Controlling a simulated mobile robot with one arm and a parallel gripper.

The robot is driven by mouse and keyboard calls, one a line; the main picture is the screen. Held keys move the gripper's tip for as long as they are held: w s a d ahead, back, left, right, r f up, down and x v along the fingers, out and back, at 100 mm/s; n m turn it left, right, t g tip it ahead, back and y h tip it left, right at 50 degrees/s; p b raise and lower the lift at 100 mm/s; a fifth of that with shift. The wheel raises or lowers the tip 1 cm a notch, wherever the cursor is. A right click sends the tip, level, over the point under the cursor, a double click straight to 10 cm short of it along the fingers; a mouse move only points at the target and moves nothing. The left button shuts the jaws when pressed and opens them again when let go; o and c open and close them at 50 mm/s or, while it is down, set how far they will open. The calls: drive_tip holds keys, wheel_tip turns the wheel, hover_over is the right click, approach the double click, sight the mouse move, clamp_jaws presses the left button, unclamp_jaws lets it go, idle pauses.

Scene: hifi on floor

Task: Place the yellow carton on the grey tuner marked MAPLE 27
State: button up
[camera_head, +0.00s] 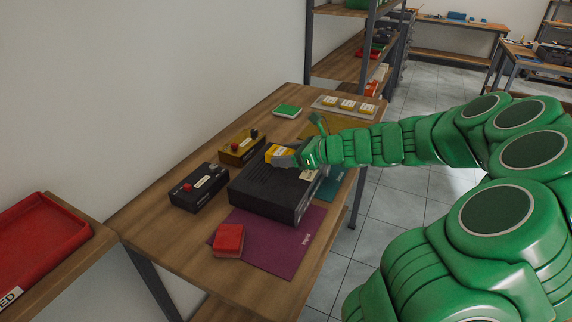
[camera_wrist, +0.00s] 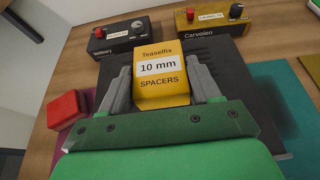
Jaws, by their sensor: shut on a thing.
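The yellow carton (camera_wrist: 162,70), labelled "Teaselfix 10 mm SPACERS", is held between the two grey fingers of my gripper (camera_wrist: 162,88). In the head view the yellow carton (camera_head: 280,151) and my gripper (camera_head: 284,157) are over the back part of a large dark grey box (camera_head: 268,188), which looks like the tuner. A pale label shows on its top near the right, too small to read. In the wrist view the dark ribbed top (camera_wrist: 222,60) shows behind and beside the carton. I cannot tell whether the carton touches it.
A black box (camera_head: 198,189) and an ochre box (camera_head: 240,147), each with a red knob, stand left of the tuner. A red block (camera_head: 228,241) lies at the front on a purple mat (camera_head: 272,245).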

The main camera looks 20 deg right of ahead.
sight(286, 172)
drive_tip(key=shift+w+f, duration=0.3)
drive_tip(key=shift+f, duration=1.55)
drive_tip(key=shift+f, duration=0.15)
drive_tip(key=o, duration=1.1)
drive_tip(key=shift+s+d+r, duration=0.1)
drive_tip(key=shift+d+r, duration=0.05)
drive_tip(key=shift+r, duration=0.1)
drive_tip(key=shift+v, duration=5.85)
